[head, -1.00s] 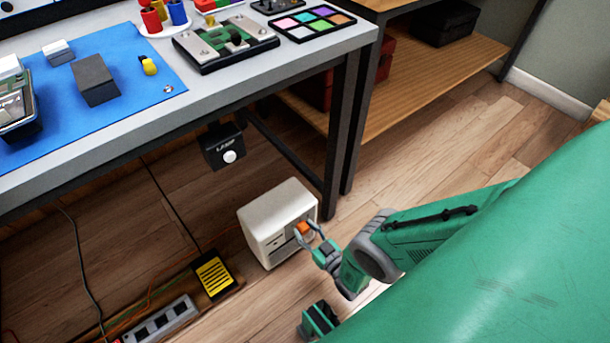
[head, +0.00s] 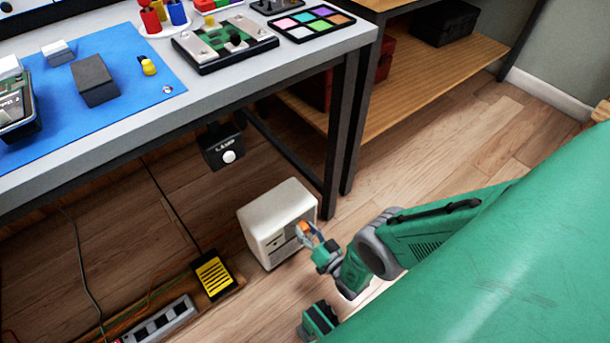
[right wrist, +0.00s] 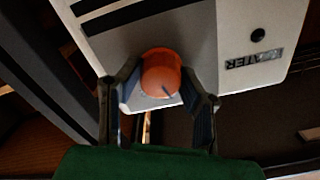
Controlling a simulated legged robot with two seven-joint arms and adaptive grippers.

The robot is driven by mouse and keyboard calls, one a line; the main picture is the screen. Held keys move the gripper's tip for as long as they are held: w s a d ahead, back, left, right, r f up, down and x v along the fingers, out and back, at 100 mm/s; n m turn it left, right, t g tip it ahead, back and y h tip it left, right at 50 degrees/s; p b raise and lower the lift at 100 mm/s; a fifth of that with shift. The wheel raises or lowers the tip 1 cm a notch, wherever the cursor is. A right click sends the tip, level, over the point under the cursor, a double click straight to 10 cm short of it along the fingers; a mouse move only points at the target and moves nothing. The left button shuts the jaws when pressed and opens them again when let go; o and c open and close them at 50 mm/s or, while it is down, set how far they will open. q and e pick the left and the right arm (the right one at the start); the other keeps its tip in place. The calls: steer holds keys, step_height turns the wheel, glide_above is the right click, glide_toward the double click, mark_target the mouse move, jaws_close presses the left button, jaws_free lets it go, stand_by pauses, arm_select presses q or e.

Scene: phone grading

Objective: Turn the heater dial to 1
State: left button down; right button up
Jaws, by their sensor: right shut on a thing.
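The white heater (head: 268,222) stands on the floor under the workbench. Its orange dial (right wrist: 161,73) is on the front face, with a dark pointer line toward the lower right in the right wrist view. My right gripper (head: 306,236) is at the heater's front, with its two fingers on either side of the dial; it also shows in the right wrist view (right wrist: 160,100), shut on the dial. The dial's number marks cannot be read. The small green-and-black part at the bottom of the head view may be my left gripper, but I cannot tell.
The workbench (head: 240,98) stands above the heater, its dark leg (head: 338,150) close behind it. A power strip (head: 160,322) and a yellow-topped item (head: 213,274) lie to the left. A lamp box (head: 222,146) hangs under the bench.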

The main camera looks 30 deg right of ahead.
steer(key=shift+s+d+f+m, duration=0.1)
steer(key=shift+d+m, duration=0.05)
steer(key=shift+m, duration=1.35)
steer(key=o, duration=1.1)
steer(key=s+d, duration=0.1)
steer(key=s, duration=1.1)
